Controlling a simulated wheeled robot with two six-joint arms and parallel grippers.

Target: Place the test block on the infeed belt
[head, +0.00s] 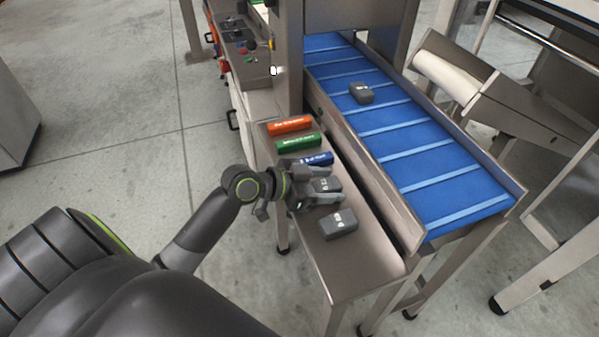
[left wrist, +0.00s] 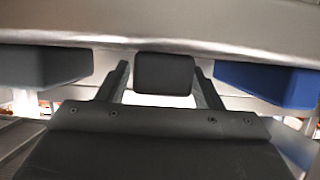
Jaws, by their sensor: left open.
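A dark grey block (head: 325,185) with a white mark lies on the steel side shelf (head: 360,265). My left gripper (head: 318,194) is open with its fingers on either side of this block. In the left wrist view the block (left wrist: 164,75) shows between the two finger tips (left wrist: 162,88), with a small gap on each side. A second dark grey block (head: 338,224) lies nearer on the shelf, clear of the gripper. The blue infeed belt (head: 415,150) runs to the right of the shelf, and another dark block (head: 361,93) rests on it. My right gripper is not in view.
An orange bar (head: 290,125), a green bar (head: 298,141) and a blue bar (head: 318,159) lie farther back on the shelf. A raised steel side rail (head: 365,180) stands between shelf and belt. The near part of the belt is empty.

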